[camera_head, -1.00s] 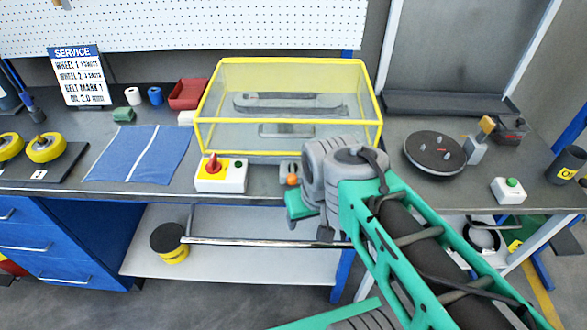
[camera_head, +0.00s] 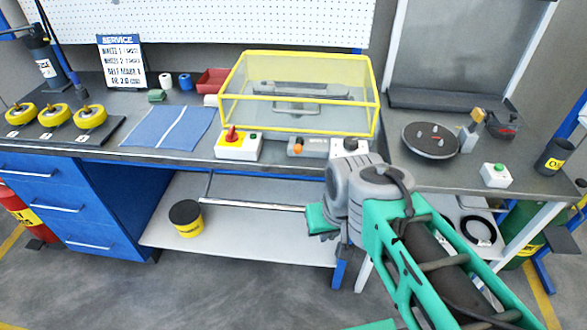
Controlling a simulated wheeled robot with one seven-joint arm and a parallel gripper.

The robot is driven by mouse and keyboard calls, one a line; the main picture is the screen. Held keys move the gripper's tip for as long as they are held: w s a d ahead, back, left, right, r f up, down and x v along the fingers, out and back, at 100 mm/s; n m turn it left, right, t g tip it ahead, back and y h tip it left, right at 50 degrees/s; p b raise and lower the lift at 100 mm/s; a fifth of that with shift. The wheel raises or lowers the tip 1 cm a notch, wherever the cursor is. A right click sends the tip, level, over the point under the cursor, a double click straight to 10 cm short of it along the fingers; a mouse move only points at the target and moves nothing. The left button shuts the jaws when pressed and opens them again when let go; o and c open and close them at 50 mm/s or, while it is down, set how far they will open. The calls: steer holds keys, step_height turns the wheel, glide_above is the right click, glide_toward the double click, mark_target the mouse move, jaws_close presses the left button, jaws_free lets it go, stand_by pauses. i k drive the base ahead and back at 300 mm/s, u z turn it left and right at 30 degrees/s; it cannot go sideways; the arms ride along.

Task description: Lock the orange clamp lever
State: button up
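The orange clamp lever (camera_head: 298,148) shows as a small orange piece on a grey block (camera_head: 316,147) at the bench's front edge, below the yellow-framed clear cover (camera_head: 300,92). It is too small to tell its position. My gripper (camera_head: 322,232) is at the end of my green and grey arm, in front of the bench, below and slightly right of the lever and apart from it. My own wrist hides most of the gripper, so its fingers cannot be made out.
A white box with a red switch (camera_head: 233,138) sits left of the lever, and a white box with a dark knob (camera_head: 349,147) right of it. A dark round plate (camera_head: 431,140) and a green-button box (camera_head: 496,175) are farther right. A lower shelf (camera_head: 240,232) lies below.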

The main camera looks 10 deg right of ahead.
mark_target(300, 141)
steer(key=k, duration=0.75)
steer(key=u, duration=0.55)
steer(key=i, duration=0.6)
steer(key=u, duration=0.9)
steer(key=i, duration=0.75)
steer(key=u, duration=0.1)
